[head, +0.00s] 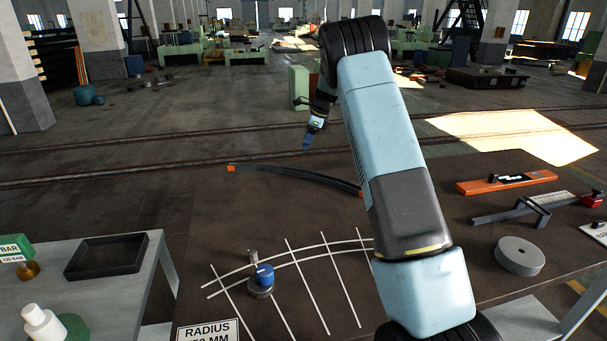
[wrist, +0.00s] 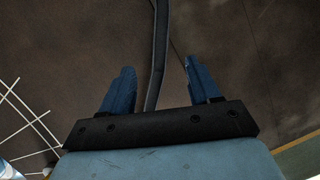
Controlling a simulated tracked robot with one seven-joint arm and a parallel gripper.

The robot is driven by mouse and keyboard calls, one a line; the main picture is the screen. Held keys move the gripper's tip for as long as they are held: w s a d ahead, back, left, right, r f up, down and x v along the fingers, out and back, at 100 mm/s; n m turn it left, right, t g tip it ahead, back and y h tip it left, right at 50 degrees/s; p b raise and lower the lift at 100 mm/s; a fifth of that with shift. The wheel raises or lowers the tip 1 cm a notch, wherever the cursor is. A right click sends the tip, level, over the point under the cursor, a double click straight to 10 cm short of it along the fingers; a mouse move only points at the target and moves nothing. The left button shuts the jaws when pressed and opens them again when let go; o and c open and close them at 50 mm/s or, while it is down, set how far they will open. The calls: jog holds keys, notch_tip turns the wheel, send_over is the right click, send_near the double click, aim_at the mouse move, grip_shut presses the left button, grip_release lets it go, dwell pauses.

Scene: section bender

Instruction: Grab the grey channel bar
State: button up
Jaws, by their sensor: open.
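The grey channel bar (head: 297,174) is long and slightly curved, with an orange left end. It lies on the brown table, and its right part passes behind my arm in the head view. In the wrist view the bar (wrist: 158,50) runs up from between my fingers to the top edge. My gripper (wrist: 160,78) is open, with one blue finger on each side of the bar. The bar appears nearer the left finger, and I see no contact. In the head view my gripper (head: 307,143) points down beyond the bar; its height above the bar is hard to judge.
White curved grid lines (head: 330,262) and a blue-topped grey piece (head: 262,280) are at the table's front. An orange level (head: 507,182), a caliper-like tool (head: 525,208) and a grey disc (head: 520,255) lie right. A black tray (head: 105,256) stands on the left side table.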

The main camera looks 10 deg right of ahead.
jog(key=m, duration=0.3)
send_over(298, 170)
jog(key=s+d, duration=0.1)
jog(key=d, duration=0.1)
jog(key=shift+t, duration=0.3)
jog(key=f, duration=0.8)
jog(key=shift+s+a, duration=0.15)
jog(key=shift+s, duration=0.05)
jog(key=shift+x, duration=2.7)
jog(key=shift+s+f, duration=0.1)
jog(key=shift+s, duration=0.1)
jog(key=shift+c, duration=0.3)
grip_shut()
